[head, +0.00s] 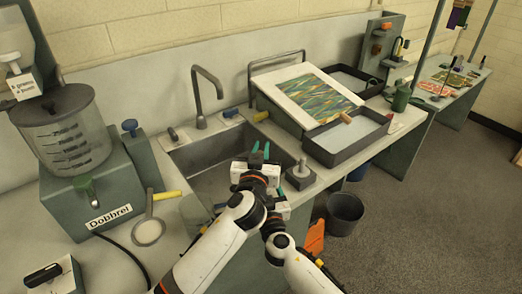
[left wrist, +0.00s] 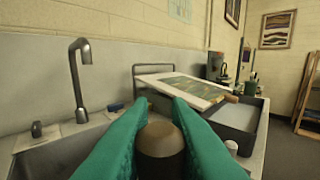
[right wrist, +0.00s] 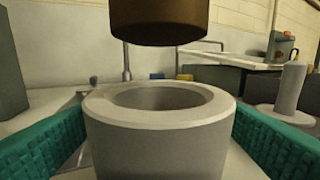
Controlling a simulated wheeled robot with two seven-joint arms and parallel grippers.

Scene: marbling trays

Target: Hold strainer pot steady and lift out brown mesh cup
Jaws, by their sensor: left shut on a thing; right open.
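The brown mesh cup (left wrist: 160,142) is between the green fingers of my left gripper (left wrist: 158,125) in the left wrist view, and the gripper is shut on it. In the right wrist view the cup (right wrist: 160,20) hangs above the grey strainer pot (right wrist: 160,150), with a gap between its bottom and the pot's rim. The pot is round, thick-walled and upright. My right gripper (right wrist: 160,140) is open, one finger on each side of the pot. In the head view my left gripper (head: 260,150) is beside the sink; the cup and pot are hidden there.
A grey block with a post (head: 300,177) stands close to the right of my grippers. The sink (head: 190,152) with its tap is to the left. A tray (head: 375,140) and a marbled sheet (head: 320,95) lie beyond. A bucket (head: 345,205) stands on the floor.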

